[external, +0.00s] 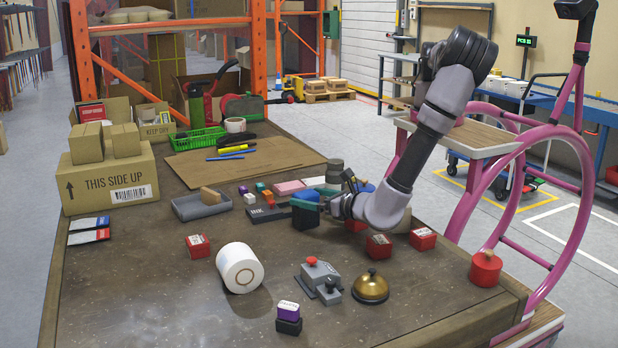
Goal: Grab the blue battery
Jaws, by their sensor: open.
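No thing in view can be clearly told as a blue battery. My gripper (325,205) is low over the middle of the table, pointing left. It is open, though its jaws are small and partly hidden. At its tip is a dark block (305,217) with a teal-blue top (304,198); I cannot tell if the two touch. A small blue thing (365,188) shows behind my gripper, partly covered by it. A battery-like block (288,318) with a purple top and black lower part stands near the table's front edge.
A white roll (240,268), a grey device with a red button (318,274), a brass bell (371,287) and several red boxes (198,246) stand nearby. A grey tray (187,210) and a carton (90,187) are at left. The table's front left is clear.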

